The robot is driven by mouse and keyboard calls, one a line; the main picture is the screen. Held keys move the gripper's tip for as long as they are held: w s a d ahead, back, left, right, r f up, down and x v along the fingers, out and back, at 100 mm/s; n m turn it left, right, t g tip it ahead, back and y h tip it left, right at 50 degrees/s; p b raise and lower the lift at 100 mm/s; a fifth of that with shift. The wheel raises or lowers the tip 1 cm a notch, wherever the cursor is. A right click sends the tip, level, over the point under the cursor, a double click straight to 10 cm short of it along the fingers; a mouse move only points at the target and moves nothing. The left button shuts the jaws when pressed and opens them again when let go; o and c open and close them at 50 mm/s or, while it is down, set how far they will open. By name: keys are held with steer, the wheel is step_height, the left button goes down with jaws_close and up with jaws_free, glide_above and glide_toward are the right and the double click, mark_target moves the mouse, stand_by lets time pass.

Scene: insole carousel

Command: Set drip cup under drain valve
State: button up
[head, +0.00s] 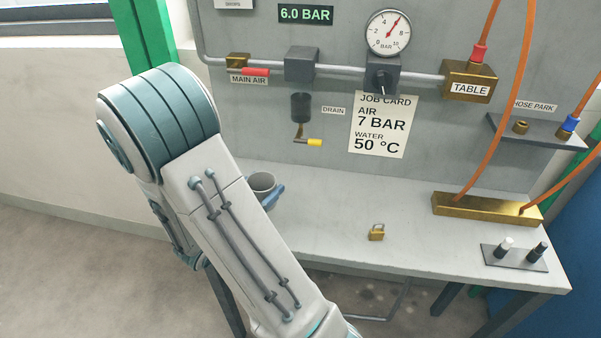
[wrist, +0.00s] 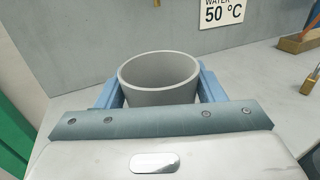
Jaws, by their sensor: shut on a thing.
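The grey drip cup (head: 262,184) is upright at the left part of the bench, partly hidden behind my arm in the head view. My gripper (head: 274,193) has its blue fingers on either side of the cup. The wrist view shows the cup (wrist: 158,80) between the two fingers (wrist: 158,88), its open mouth facing up and empty. I cannot tell whether the cup's base touches the bench. The drain valve (head: 302,118), with a yellow-tipped handle (head: 313,142), is on the panel above and to the right of the cup, beside the DRAIN label.
A brass padlock (head: 376,232) lies on the bench (head: 330,215). A brass manifold (head: 485,207) with orange hoses and a small switch plate (head: 515,257) are at the right. A job card (head: 383,125) hangs on the panel. The bench under the drain valve is clear.

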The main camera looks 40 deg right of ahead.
steer(key=p+x, duration=0.1)
steer(key=x, duration=1.4)
steer(key=shift+w+d, duration=0.1)
steer(key=shift+d, duration=0.25)
steer(key=shift+w+d, duration=0.15)
steer(key=shift+d, duration=0.35)
step_height(320, 180, down, 3)
steer(key=shift+r, duration=0.15)
steer(key=shift+a+f, duration=0.1)
steer(key=shift+f, duration=0.35)
steer(key=shift+f, duration=0.2)
steer(key=o, duration=0.8)
steer(key=shift+c, duration=0.2)
steer(key=shift+r, duration=0.15)
